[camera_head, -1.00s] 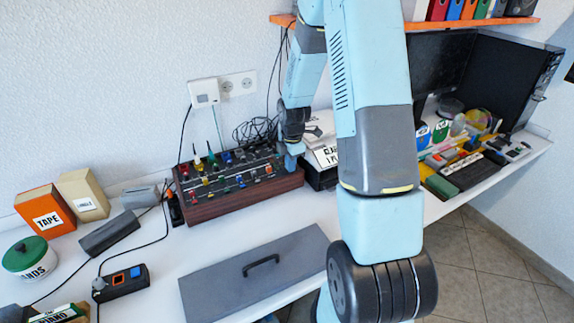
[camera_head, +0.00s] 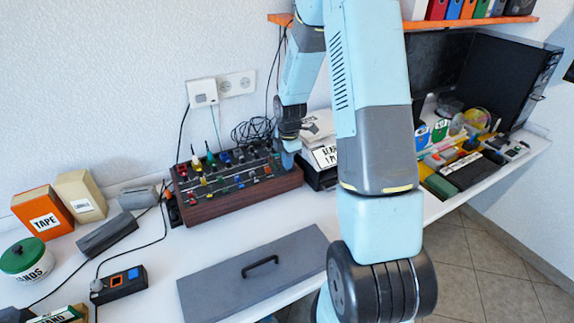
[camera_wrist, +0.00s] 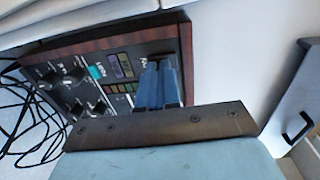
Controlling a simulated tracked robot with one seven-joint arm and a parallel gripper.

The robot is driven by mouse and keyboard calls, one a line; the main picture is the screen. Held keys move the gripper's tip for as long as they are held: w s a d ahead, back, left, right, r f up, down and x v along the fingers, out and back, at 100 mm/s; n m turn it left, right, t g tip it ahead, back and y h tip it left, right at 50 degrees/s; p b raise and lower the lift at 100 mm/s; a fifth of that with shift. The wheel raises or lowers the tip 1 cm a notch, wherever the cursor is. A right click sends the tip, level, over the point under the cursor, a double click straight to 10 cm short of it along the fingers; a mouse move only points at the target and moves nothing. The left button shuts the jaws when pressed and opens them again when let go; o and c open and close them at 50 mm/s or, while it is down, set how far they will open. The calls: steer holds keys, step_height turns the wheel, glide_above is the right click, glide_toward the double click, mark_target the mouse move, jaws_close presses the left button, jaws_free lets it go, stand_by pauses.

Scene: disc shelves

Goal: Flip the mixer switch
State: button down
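The mixer (camera_head: 225,204) is a dark panel of knobs and coloured caps in a wooden case, on the white desk against the wall. It also shows in the wrist view (camera_wrist: 120,65), with knobs, a small screen and coloured pads. My gripper (camera_head: 288,163) points down at the mixer's right end. In the wrist view, my gripper's two blue fingers (camera_wrist: 158,85) lie side by side with no clear gap, over the panel near its wooden side. I see nothing held between them. The switch cannot be made out; the fingers may cover it.
Black cables (camera_head: 254,130) lie behind the mixer. A black box with a white label (camera_head: 325,157) stands close to its right. A grey lid with a handle (camera_head: 245,278) lies in front. Orange (camera_head: 43,213) and beige boxes stand left. Some bare desk lies between mixer and lid.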

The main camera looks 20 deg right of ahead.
step_height(320, 180, up, 14)
steer(key=s, duration=0.2)
steer(key=shift+s+d, duration=0.15)
steer(key=shift+s, duration=0.25)
steer(key=s+a+r+m+t+h, duration=0.1)
steer(key=s+a+r+m+t, duration=0.15)
steer(key=s+r+m, duration=0.85)
steer(key=s+a+r+m+t, duration=0.1)
steer(key=s+r+m, duration=0.3)
steer(key=s, duration=0.4)
steer(key=s+a+r+m+t, duration=0.1)
steer(key=s+r+m, duration=0.3)
steer(key=s, duration=0.4)
steer(key=shift+a+r+m+y, duration=0.2)
steer(key=shift+a+m+y, duration=0.15)
steer(key=shift+a, duration=0.25)
